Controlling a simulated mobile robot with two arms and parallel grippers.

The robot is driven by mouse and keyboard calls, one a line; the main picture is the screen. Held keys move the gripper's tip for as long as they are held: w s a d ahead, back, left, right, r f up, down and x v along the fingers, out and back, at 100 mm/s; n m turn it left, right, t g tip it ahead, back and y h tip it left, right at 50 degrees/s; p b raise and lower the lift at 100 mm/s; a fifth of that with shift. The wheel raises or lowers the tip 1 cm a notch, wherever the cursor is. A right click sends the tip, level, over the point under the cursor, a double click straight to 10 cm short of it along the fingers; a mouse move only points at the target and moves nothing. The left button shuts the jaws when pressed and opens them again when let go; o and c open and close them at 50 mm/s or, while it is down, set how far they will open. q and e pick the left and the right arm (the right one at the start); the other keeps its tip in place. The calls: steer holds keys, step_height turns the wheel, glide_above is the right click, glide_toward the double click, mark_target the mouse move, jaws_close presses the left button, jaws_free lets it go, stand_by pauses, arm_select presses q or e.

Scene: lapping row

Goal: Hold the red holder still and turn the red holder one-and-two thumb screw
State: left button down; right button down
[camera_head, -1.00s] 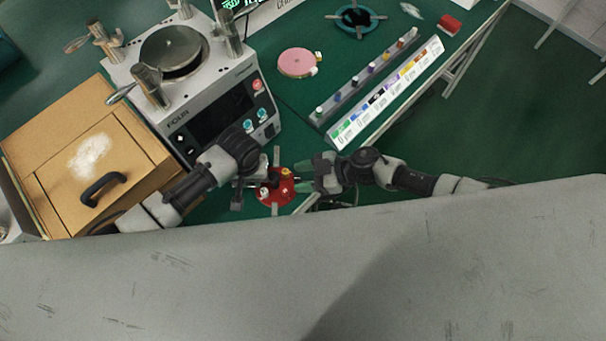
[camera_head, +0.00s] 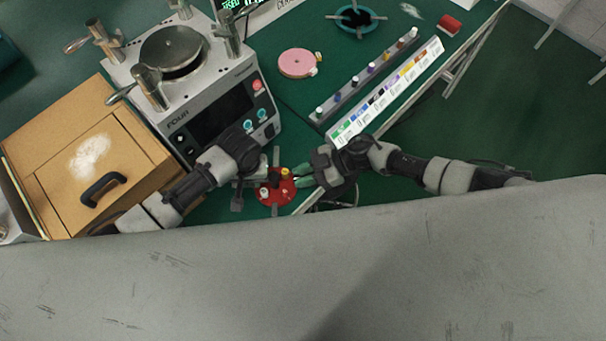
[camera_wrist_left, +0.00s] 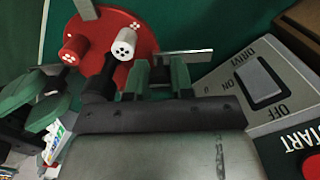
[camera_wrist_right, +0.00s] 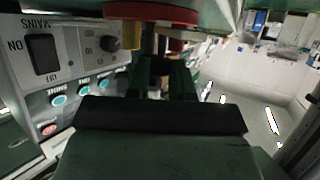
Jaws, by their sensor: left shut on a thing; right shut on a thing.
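The red holder (camera_head: 268,196), a red disc with coloured posts and metal bars, sits at the front of the green bench. In the left wrist view the disc (camera_wrist_left: 128,22) shows a red post (camera_wrist_left: 75,46) and a white post (camera_wrist_left: 123,46) with dots. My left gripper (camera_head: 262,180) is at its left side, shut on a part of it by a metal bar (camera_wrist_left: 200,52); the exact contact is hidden. My right gripper (camera_head: 300,174) is at its right edge. In the right wrist view its fingers (camera_wrist_right: 165,70) are shut on what looks like the thumb screw, mostly hidden, below the disc (camera_wrist_right: 150,12).
The grey machine (camera_head: 215,115) stands close behind my left gripper, with a wooden box (camera_head: 140,165) to its left. A pink disc (camera_head: 297,63), a rack of coloured pegs (camera_head: 365,78) and a label strip (camera_head: 390,95) lie behind. The bench's edge is close on the right.

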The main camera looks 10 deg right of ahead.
steer(key=shift+g, duration=0.3)
steer(key=c, duration=1)
jaws_free()
steer(key=v, duration=1.2)
steer(key=shift+a, duration=0.1)
